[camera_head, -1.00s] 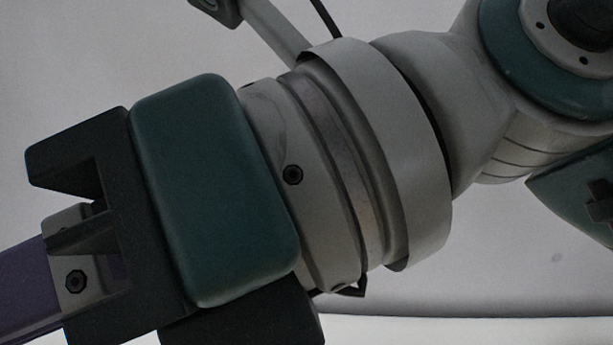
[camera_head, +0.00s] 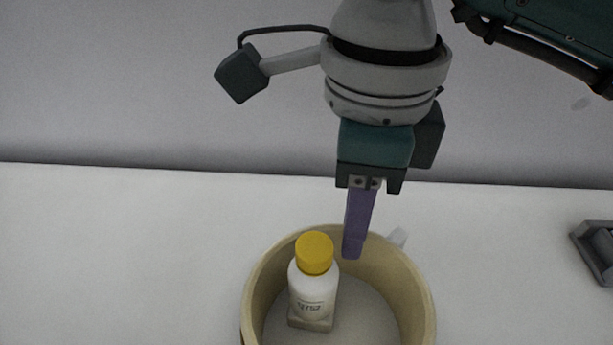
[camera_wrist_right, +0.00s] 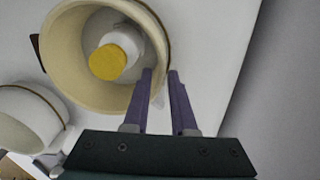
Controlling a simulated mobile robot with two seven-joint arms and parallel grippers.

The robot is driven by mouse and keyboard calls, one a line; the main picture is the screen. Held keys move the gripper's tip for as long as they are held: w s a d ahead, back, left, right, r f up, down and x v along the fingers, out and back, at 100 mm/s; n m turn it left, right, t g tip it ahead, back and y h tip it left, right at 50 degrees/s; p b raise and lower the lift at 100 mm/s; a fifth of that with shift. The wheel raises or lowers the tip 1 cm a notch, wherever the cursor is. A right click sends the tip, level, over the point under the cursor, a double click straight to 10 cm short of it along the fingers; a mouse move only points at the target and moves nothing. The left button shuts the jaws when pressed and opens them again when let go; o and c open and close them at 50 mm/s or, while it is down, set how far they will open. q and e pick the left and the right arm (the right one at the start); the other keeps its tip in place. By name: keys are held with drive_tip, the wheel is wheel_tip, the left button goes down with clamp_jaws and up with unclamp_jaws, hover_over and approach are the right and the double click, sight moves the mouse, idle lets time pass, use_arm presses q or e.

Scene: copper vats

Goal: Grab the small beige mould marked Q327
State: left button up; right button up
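A beige round open container (camera_head: 257,300), which may be the mould, stands on the white surface. I see no Q327 mark on it. It also shows in the right wrist view (camera_wrist_right: 62,45). My right gripper (camera_head: 351,256) points down at its far rim; in the head view a purple finger overlaps the inner wall. In the right wrist view my right gripper (camera_wrist_right: 160,72) has its two purple fingers apart, close to the rim. I cannot tell whether they touch it. My left gripper is not in view.
A white bottle (camera_head: 312,290) with a yellow cap (camera_head: 314,252) stands inside the container; its lettering is unclear. A second, cream round vessel (camera_wrist_right: 28,118) is at the wrist view's left. A grey object (camera_head: 598,250) sits at the head view's right edge. The surface left is clear.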

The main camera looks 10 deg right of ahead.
sight(341, 271)
wheel_tip(341, 271, down, 4)
drive_tip(key=shift+w+a+f, duration=0.1)
drive_tip(key=shift+a+f, duration=0.05)
clamp_jaws()
idle(1.4)
